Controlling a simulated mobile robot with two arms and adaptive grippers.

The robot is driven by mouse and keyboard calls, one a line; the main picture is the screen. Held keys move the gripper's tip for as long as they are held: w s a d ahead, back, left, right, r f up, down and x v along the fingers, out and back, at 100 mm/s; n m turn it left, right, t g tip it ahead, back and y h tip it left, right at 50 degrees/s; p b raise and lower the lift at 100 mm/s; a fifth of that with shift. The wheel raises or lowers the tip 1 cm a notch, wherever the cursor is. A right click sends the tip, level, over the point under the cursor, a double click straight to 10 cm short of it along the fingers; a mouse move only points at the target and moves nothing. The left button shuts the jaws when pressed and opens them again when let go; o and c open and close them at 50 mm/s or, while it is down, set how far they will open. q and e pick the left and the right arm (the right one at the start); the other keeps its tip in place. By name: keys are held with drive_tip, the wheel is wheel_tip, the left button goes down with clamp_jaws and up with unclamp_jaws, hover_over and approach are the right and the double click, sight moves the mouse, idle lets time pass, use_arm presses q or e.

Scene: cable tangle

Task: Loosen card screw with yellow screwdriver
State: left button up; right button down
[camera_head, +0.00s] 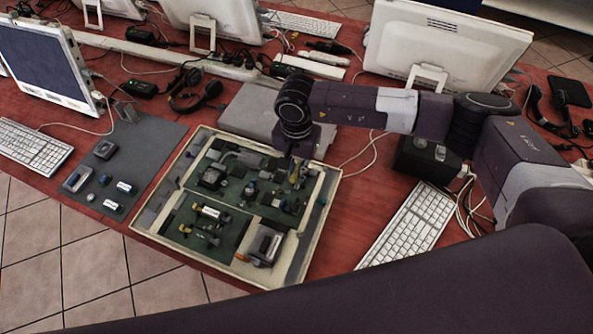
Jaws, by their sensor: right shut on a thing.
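My right gripper (297,160) points down over the upper right part of an open cream-framed tray (262,282). It is shut on a thin tool, which looks like the yellow screwdriver (295,174). The tool is small, dark and partly hidden by the gripper. Its tip is low over the green circuit boards (234,192) in the tray. I cannot tell whether it touches anything. The card screw is too small to make out. My left gripper is not in view.
A grey mat (147,150) with small parts lies left of the tray. A grey box (247,112) stands behind it. Keyboards (412,222), monitors (446,45), headsets (196,90) and loose cables surround it. Bare red table shows right of the tray.

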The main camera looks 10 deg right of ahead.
drive_tip(key=shift+b, duration=0.35)
idle(0.5)
drive_tip(key=shift+f+b, duration=0.45)
drive_tip(key=shift+b, duration=0.3)
idle(0.7)
idle(0.4)
drive_tip(key=shift+b, duration=0.35)
drive_tip(key=shift+n+b, duration=2.65)
drive_tip(key=shift+n, duration=0.25)
